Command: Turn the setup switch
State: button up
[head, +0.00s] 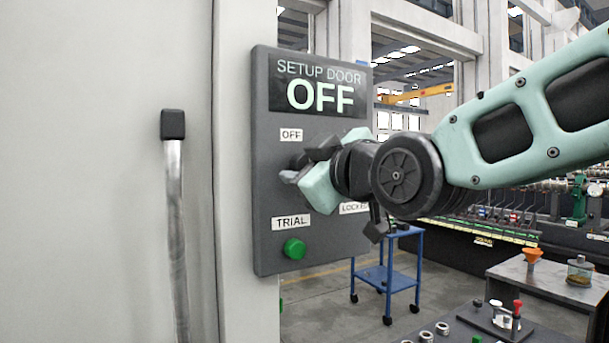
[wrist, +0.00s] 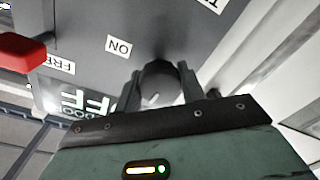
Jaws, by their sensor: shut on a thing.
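The setup switch is a round dark knob (wrist: 160,82) with a white pointer mark, on the dark control panel (head: 262,190). In the wrist view it sits between the two fingers of my gripper (wrist: 159,72), which is shut on it. In the head view my gripper (head: 297,169) is at the panel's middle and hides the knob. The display (head: 318,88) above reads "SETUP DOOR OFF". An "ON" label (wrist: 118,46) shows in the wrist view.
A green button (head: 294,249) sits below the "TRIAL" label (head: 292,223). A red part (wrist: 20,48) juts in at the wrist view's left. A metal bar (head: 176,230) stands left of the panel. A blue cart (head: 388,280) and a workbench are behind at right.

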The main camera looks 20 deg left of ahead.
jog(key=m+b, duration=0.1)
jog(key=b, duration=0.1)
jog(key=m+b, duration=0.2)
jog(key=shift+f, duration=0.3)
jog(key=m+b, duration=0.3)
jog(key=m, duration=0.2)
jog(key=shift+r+b, duration=0.1)
jog(key=shift+b, duration=0.25)
jog(key=m+b, duration=0.1)
jog(key=m, duration=0.3)
jog(key=shift+m+t+b, duration=0.3)
jog(key=shift+t+b, duration=0.1)
jog(key=shift+r+m+b, duration=0.1)
jog(key=shift+m+b, duration=0.25)
jog(key=shift+m, duration=2.05)
jog(key=o, duration=1)
jog(key=shift+c, duration=0.2)
jog(key=shift+d, duration=0.1)
